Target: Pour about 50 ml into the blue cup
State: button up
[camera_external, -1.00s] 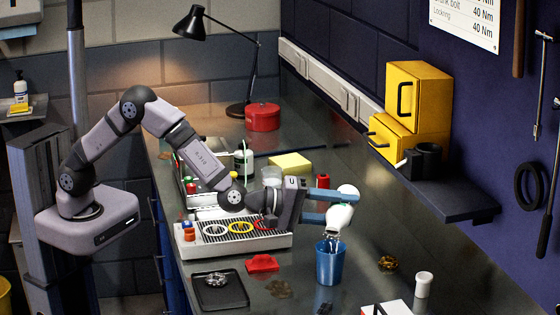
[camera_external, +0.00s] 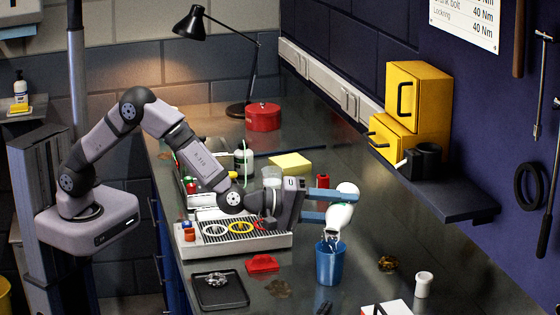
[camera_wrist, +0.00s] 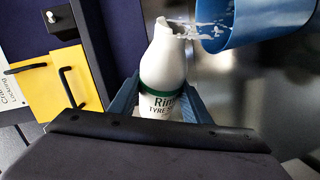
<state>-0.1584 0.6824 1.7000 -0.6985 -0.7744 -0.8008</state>
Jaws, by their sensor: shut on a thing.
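My gripper (camera_external: 318,205) is shut on a white bottle (camera_external: 341,211) and holds it tilted, mouth down, above the blue cup (camera_external: 330,266). The wrist view shows the bottle (camera_wrist: 164,75) between both blue fingers (camera_wrist: 160,102), with a green band and lettering that reads in part "Rim" and "TYRE". Pale liquid (camera_wrist: 190,30) runs from its mouth into the blue cup (camera_wrist: 262,22). The cup stands upright on the bench. How full it is cannot be told.
A black tray (camera_external: 203,303), a red piece (camera_external: 262,263), a white container (camera_external: 423,284) and a white box (camera_external: 388,309) lie around the cup. A parts washer tray (camera_external: 190,248) is under my arm. A dark shelf (camera_external: 455,207) with a yellow cabinet (camera_external: 420,105) is at right.

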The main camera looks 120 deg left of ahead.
jog(key=shift+d+r, duration=0.1)
jog(key=shift+r, duration=0.05)
dwell(0.5)
jog(key=shift+s+a+f+n+g+h, duration=0.15)
jog(key=shift+a+f+n+h, duration=0.15)
jog(key=shift+f+n, duration=0.25)
jog(key=shift+a+f+n+g+h, duration=0.2)
jog(key=shift+f+n+h, duration=0.1)
jog(key=shift+f+n, duration=0.2)
jog(key=shift+r+n+h+p, duration=0.2)
jog(key=shift+n+h+p, duration=0.1)
jog(key=shift+n+p, duration=0.2)
jog(key=shift+f, duration=0.15)
